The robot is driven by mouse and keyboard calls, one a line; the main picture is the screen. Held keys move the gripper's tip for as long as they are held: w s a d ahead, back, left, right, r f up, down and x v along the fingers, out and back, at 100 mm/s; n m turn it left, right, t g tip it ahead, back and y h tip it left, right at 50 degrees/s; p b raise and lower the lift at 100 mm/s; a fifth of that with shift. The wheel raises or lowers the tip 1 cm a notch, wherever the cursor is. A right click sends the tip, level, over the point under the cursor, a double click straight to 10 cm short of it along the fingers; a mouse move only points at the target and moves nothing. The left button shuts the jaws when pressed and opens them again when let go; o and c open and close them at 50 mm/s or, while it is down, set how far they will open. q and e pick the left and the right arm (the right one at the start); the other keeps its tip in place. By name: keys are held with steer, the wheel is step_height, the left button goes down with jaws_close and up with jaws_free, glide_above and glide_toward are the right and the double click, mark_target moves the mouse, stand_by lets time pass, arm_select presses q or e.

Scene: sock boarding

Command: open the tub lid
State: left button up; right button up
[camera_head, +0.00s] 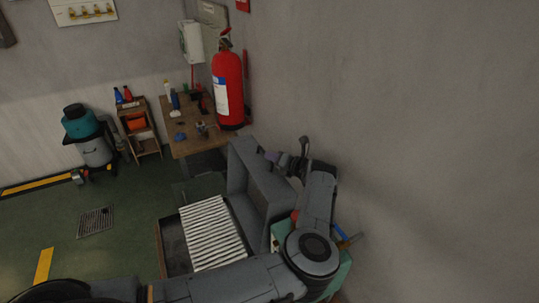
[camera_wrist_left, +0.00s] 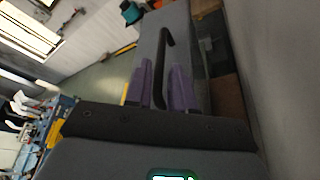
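The tub (camera_head: 168,246) stands low in the head view, with white ribbed contents (camera_head: 212,232) showing inside. Its grey lid (camera_head: 245,165) is raised, standing steeply at the tub's right side near the wall. In the left wrist view, the purple fingers of my left gripper (camera_wrist_left: 161,88) lie close on both sides of a black bar handle (camera_wrist_left: 166,42) on the grey lid (camera_wrist_left: 181,22), with little gap visible. My right gripper is not in view.
A wooden table (camera_head: 190,146) with a red fire extinguisher (camera_head: 228,88) and small items stands behind the tub. A bare grey wall (camera_head: 420,130) is close on the right. A teal and grey vacuum (camera_head: 88,135) and small shelf (camera_head: 140,128) stand left. Green floor (camera_head: 130,200) is clear.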

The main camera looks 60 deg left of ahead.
arm_select(q)
steer(key=shift+p+x, duration=0.45)
steer(key=shift+x, duration=1.75)
steer(key=shift+c, duration=0.5)
jaws_close()
